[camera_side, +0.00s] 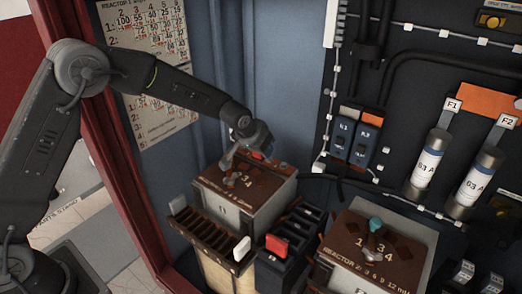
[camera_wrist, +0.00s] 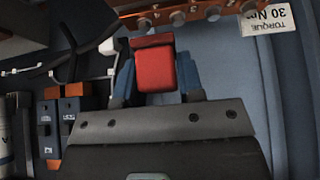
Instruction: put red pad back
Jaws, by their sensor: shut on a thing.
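A red pad (camera_wrist: 155,70) is between the two blue-tipped fingers of my gripper (camera_wrist: 157,84) in the wrist view. My gripper is shut on it. In the side view my gripper (camera_side: 243,160) is over the brown-topped box at the back, and a bit of red of the held pad (camera_side: 257,155) shows beside it. Most of the pad is hidden by the wrist there. Another red pad (camera_side: 276,246) stands at the front end of the dark slotted rack (camera_side: 303,222). A white pad (camera_side: 242,248) stands at the front end of the brown slotted rack (camera_side: 203,232).
The rear transformer box (camera_side: 268,190) stands behind the racks. A second box (camera_side: 395,250) with a teal-topped post is at the front right. Fuses (camera_side: 430,160) and switches (camera_side: 353,140) are on the right panel. A red cabinet post (camera_side: 125,175) is at left.

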